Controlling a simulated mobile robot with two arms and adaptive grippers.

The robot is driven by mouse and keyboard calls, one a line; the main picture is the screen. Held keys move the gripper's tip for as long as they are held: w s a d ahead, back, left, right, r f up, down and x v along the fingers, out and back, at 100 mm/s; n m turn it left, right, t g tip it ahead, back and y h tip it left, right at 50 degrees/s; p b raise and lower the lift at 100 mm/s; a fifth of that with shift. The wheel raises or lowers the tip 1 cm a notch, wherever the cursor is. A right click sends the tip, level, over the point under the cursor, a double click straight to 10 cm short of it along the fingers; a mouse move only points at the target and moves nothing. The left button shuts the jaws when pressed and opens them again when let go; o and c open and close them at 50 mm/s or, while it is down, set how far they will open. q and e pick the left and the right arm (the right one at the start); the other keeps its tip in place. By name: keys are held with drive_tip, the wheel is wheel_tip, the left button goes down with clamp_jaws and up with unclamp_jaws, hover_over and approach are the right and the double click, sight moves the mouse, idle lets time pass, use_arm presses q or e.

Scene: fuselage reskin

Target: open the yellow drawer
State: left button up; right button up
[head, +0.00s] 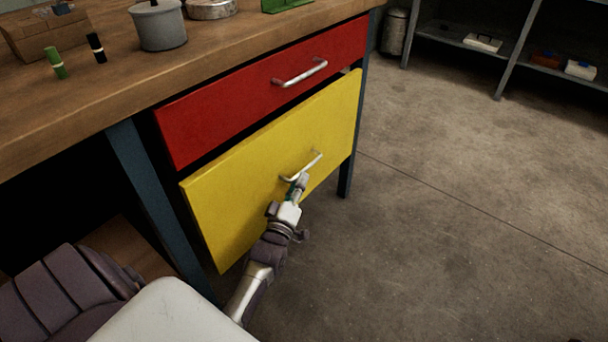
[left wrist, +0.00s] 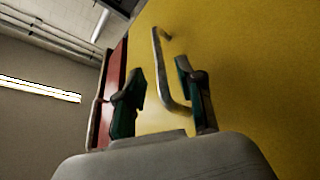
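The yellow drawer (head: 250,165) is under the workbench, below the red drawer. A dark gap shows along its top edge, and its front seems to stand slightly out. Its metal bar handle (head: 318,160) is on the front. My left gripper (head: 297,184) is at the lower end of this handle. In the left wrist view, the handle (left wrist: 158,62) runs between the two spread fingers of the gripper (left wrist: 162,95), nearer the right finger. A gap shows between the left finger and the bar. Contact with the right finger is unclear. My right gripper is not in view.
The red drawer (head: 270,90) is directly above, with its own handle (head: 301,73). A pot (head: 160,27) and small items stand on the wooden bench top (head: 85,95). Blue bench legs (head: 347,178) flank the drawers. The floor (head: 450,210) to the right is clear.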

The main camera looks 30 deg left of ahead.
sight(304, 169)
use_arm(q)
drive_tip(key=shift+b+x, duration=0.55)
drive_tip(key=shift+x, duration=1.8)
drive_tip(key=shift+f, duration=0.1)
clamp_jaws()
